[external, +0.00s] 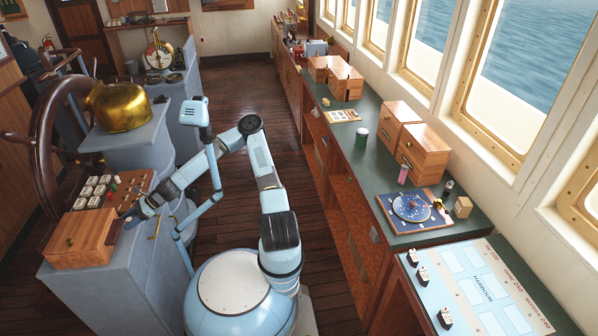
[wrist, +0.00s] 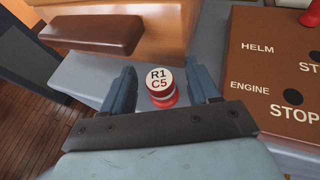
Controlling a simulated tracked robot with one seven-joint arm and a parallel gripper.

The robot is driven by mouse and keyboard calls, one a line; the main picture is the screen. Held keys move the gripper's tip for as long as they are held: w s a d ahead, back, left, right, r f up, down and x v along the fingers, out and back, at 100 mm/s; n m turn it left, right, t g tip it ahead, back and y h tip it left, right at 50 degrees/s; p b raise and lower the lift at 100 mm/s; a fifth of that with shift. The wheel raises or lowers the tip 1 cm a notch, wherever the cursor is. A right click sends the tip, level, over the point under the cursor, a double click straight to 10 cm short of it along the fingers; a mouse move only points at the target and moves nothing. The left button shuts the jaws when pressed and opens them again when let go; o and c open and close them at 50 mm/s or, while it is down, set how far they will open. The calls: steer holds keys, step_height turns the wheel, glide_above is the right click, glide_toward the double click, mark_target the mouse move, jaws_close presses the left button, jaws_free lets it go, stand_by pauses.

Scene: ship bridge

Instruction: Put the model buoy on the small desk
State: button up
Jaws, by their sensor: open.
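A small red piece with a white top marked "R1 C5" (wrist: 160,82), which looks like the model buoy, stands on the grey console top in the wrist view. My gripper (wrist: 163,90) is open, with one finger on each side of it; whether either finger touches it I cannot tell. In the external view my gripper (external: 140,210) is low over the grey console at the left, and the piece is too small or hidden to make out. A small wooden desk (external: 150,22) stands against the back wall; I cannot be sure it is the desk named.
A wooden box (external: 80,242) and the brown helm and engine panel (wrist: 275,75) flank the gripper. A brass binnacle (external: 122,105) and ship's wheel (external: 45,150) stand behind. A long green-topped counter (external: 365,150) with boxes runs along the windows. The wooden floor between is clear.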

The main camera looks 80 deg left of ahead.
steer(key=v, duration=1.2)
